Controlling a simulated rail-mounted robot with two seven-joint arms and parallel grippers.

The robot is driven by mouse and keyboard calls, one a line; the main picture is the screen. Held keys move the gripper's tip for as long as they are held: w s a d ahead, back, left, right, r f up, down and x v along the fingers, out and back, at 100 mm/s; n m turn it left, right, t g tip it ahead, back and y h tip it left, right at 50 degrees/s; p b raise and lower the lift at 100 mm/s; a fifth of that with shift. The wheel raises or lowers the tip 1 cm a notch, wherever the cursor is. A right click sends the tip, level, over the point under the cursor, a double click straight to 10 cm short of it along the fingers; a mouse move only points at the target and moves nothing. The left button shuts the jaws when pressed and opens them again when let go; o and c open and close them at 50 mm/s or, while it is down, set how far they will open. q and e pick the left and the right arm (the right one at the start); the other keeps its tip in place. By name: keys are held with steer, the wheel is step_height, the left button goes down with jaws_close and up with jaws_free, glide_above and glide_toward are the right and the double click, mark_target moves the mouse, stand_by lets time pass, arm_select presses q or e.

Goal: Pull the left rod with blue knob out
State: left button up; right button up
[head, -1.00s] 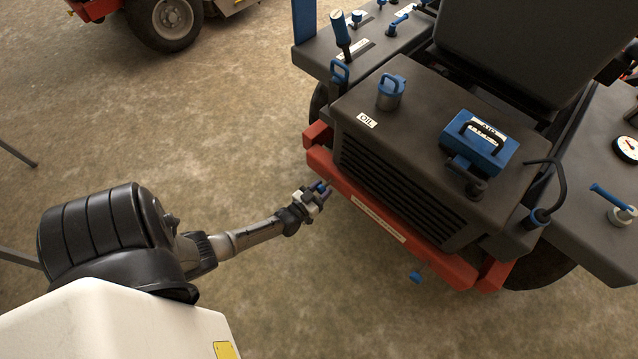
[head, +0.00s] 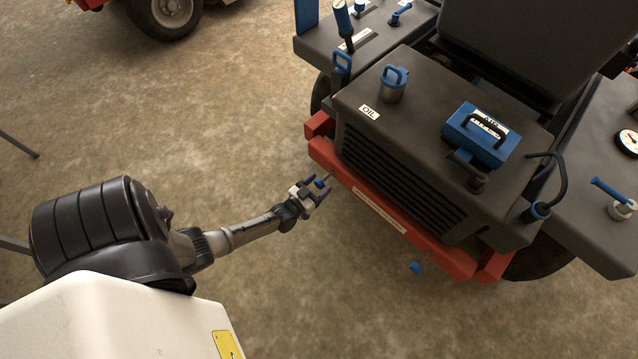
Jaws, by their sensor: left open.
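The left rod's blue knob (head: 319,183) shows in the head view at the left part of the machine's red front bumper (head: 424,237). A short bit of thin rod (head: 327,175) runs from it toward the bumper. My left gripper (head: 317,188) is open, with its fingers on either side of the knob. I cannot tell whether the fingers touch it. A second blue knob (head: 416,267) sticks out below the bumper further right. My right gripper is not in view.
The dark engine hood (head: 430,110) carries an oil cap (head: 392,84) and a blue air box (head: 481,134). A black grille (head: 400,185) sits behind the bumper. Bare concrete floor (head: 230,110) lies open to the left.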

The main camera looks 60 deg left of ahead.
arm_select(q)
steer(key=p+v, duration=0.4)
steer(key=v, duration=0.9)
steer(key=shift+s, duration=0.2)
steer(key=shift+d, duration=0.1)
